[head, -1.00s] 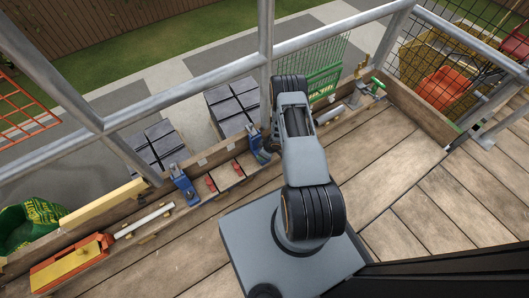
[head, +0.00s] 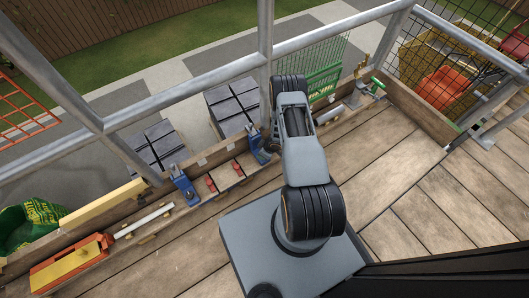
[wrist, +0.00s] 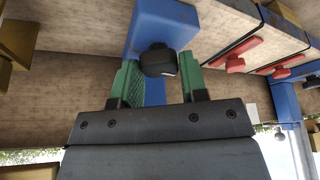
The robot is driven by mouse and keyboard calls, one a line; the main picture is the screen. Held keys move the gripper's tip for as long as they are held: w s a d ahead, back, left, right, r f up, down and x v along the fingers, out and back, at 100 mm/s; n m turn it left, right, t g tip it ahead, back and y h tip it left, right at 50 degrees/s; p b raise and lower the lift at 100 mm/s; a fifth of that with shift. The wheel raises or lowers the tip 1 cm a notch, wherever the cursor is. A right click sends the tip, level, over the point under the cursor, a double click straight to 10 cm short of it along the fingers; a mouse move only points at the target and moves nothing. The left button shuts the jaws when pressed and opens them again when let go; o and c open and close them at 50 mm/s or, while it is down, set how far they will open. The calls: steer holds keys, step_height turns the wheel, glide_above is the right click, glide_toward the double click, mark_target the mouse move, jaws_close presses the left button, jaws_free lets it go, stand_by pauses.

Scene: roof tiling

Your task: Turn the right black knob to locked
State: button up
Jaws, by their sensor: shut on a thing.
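The right black knob (wrist: 158,60) sits on a blue block (wrist: 165,22) on the wooden board in the wrist view. A small pale mark shows at its lower right edge; I cannot tell which setting this is. My gripper (wrist: 160,78) has its green-padded fingers on either side of the knob and is shut on it. In the head view the right blue block (head: 257,147) is beside my arm, which hides my gripper and most of the knob. The other blue block (head: 184,186) stands further left; part of it shows in the wrist view (wrist: 287,102).
Red handles (head: 210,184) on small wooden panels lie between the blue blocks. An orange and yellow tool (head: 70,263) and a pale bar (head: 145,219) lie to the left. A green-handled item (head: 378,84) is at the right. A metal guardrail (head: 180,97) runs above; planks are clear in front.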

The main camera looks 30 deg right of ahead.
steer(key=shift+w+m, duration=0.15)
steer(key=shift+m, duration=0.35)
steer(key=m+t+h+b, duration=0.1)
steer(key=m, duration=0.2)
steer(key=shift+a, duration=0.1)
steer(key=m+h, duration=0.1)
steer(key=m, duration=0.2)
steer(key=shift+a+m+h+b, duration=0.1)
steer(key=shift+m+h+b, duration=0.2)
steer(key=shift+h, duration=0.1)
steer(key=m+h, duration=0.1)
steer(key=m, duration=0.3)
steer(key=shift+w+a+h+b, duration=0.1)
steer(key=shift+h+b, duration=0.2)
steer(key=shift+h, duration=0.1)
steer(key=shift+r+m+g+h, duration=0.1)
steer(key=shift+m+g+h, duration=0.3)
steer(key=shift+m, duration=1.3)
steer(key=o, duration=0.9)
